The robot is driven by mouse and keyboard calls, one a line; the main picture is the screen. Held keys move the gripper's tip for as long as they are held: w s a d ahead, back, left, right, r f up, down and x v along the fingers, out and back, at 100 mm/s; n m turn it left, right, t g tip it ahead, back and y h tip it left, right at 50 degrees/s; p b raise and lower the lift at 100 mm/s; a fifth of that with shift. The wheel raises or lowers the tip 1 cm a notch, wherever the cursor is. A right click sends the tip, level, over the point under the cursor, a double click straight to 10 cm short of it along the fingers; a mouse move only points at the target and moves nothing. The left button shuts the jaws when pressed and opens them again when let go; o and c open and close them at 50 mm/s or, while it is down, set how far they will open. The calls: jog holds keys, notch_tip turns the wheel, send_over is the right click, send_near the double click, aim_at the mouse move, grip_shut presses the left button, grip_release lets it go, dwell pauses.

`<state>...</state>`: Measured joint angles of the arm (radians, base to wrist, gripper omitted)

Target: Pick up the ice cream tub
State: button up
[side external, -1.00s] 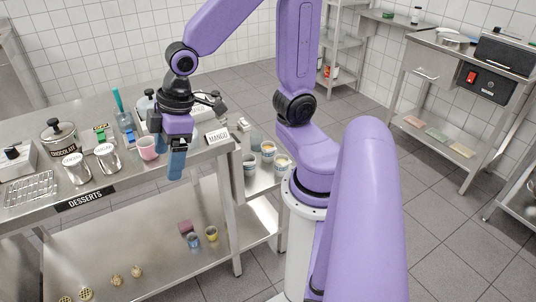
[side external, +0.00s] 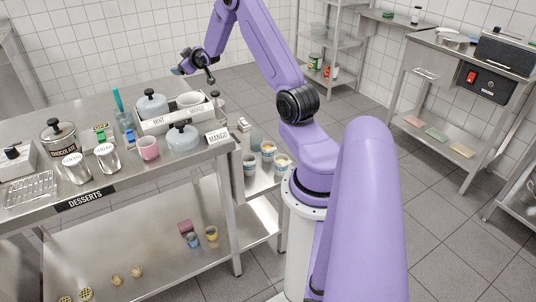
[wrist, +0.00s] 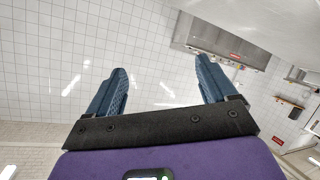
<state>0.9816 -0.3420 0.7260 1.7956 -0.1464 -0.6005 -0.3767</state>
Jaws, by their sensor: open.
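Several white printed tubs (side external: 268,150) stand on the small side shelf right of the dessert counter and look like ice cream tubs; I cannot tell which one is meant. None of them shows in the wrist view. My gripper (wrist: 160,75) is open and empty, its two blue fingers spread toward the tiled wall. In the side view its wrist is raised above the back of the counter, up and left of the tubs and well apart from them.
The dessert counter (side external: 110,198) holds a white tray (side external: 168,124) with pots, a grey-lidded pot (side external: 183,138), a pink cup (side external: 148,148), metal canisters (side external: 107,158) and a chocolate pot (side external: 60,138). A counter leg stands beside the side shelf (side external: 262,182). Air above the counter is free.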

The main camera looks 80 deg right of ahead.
jog(key=s+d+f+m+g+h, duration=0.1)
jog(key=s+d+f+m+g, duration=0.1)
jog(key=s+f, duration=0.8)
jog(key=s+d+f+m+g+h, duration=0.1)
jog(key=s+d+f+m, duration=0.15)
jog(key=s+f, duration=0.75)
jog(key=s+a+f+m+g+h, duration=0.15)
jog(key=s+a+f+m, duration=0.4)
jog(key=s, duration=0.55)
jog(key=m+g, duration=0.2)
jog(key=g, duration=0.1)
send_near(267, 145)
jog(key=shift+d+f+t, duration=0.25)
jog(key=shift+d+f, duration=0.15)
jog(key=shift+f, duration=0.3)
jog(key=shift+r+x, duration=0.2)
jog(key=shift+x, duration=2.5)
jog(key=shift+w, duration=0.2)
jog(key=shift+c, duration=0.3)
jog(key=c, duration=1)
